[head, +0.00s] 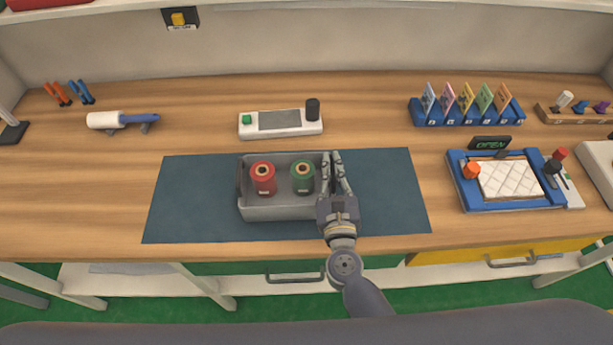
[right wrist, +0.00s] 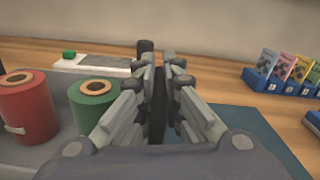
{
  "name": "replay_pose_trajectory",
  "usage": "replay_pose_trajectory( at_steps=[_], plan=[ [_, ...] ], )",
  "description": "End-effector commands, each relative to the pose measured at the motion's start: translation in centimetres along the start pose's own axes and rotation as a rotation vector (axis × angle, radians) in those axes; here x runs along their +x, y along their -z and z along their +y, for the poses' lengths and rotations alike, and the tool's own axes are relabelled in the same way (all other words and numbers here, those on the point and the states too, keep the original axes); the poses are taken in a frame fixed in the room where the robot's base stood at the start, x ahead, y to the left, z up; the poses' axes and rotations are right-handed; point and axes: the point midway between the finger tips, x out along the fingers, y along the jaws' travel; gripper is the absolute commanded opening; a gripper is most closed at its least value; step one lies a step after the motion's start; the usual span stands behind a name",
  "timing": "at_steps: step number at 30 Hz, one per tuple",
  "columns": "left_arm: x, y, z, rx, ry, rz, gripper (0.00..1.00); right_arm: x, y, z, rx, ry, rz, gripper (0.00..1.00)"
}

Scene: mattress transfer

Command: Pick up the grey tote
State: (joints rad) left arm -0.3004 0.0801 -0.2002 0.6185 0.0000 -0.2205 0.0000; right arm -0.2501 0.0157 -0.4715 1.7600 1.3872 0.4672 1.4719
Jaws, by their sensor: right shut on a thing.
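The grey tote (head: 285,211) sits on the dark blue mat (head: 385,190) on the workbench. It holds a red spool (head: 263,180) on the left and a green spool (head: 302,178) on the right. My right gripper (head: 335,158) is at the tote's right end, its fingers shut on the right wall. In the right wrist view the fingers (right wrist: 160,75) close on a dark upright piece, with the green spool (right wrist: 92,105) and red spool (right wrist: 27,110) to their left. My left gripper is not in view.
A white device with a screen (head: 281,122) stands behind the mat. A blue card rack (head: 467,111) and a blue-framed tray with a white pad (head: 508,180) are to the right. A white roller (head: 122,120) is at the left. The mat is bare on both sides of the tote.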

Motion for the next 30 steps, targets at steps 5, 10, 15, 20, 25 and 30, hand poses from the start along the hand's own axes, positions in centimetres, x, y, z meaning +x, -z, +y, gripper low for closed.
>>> replay_pose_trajectory(
  at_steps=[5, 10, 15, 20, 25, 30],
  plan=[
    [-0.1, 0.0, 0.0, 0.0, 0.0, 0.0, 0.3, 0.0, -0.5, -0.1, 0.001, 0.002, -0.002, 0.0],
    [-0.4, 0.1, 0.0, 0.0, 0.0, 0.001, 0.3, 0.0, -1.6, -0.4, 0.002, 0.003, -0.002, 0.0],
    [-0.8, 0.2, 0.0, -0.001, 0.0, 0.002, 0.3, 0.0, -3.1, -0.6, 0.004, 0.002, -0.003, 0.0],
    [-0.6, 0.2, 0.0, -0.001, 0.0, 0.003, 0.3, -0.7, -3.5, -0.6, 0.002, 0.001, -0.001, 0.0],
    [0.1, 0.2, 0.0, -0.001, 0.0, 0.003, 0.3, -2.7, -3.6, -0.3, 0.003, 0.001, -0.001, 0.0],
    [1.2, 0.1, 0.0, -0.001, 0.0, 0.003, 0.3, -5.6, -3.9, 0.1, 0.004, 0.0, -0.001, 0.0]
  ],
)
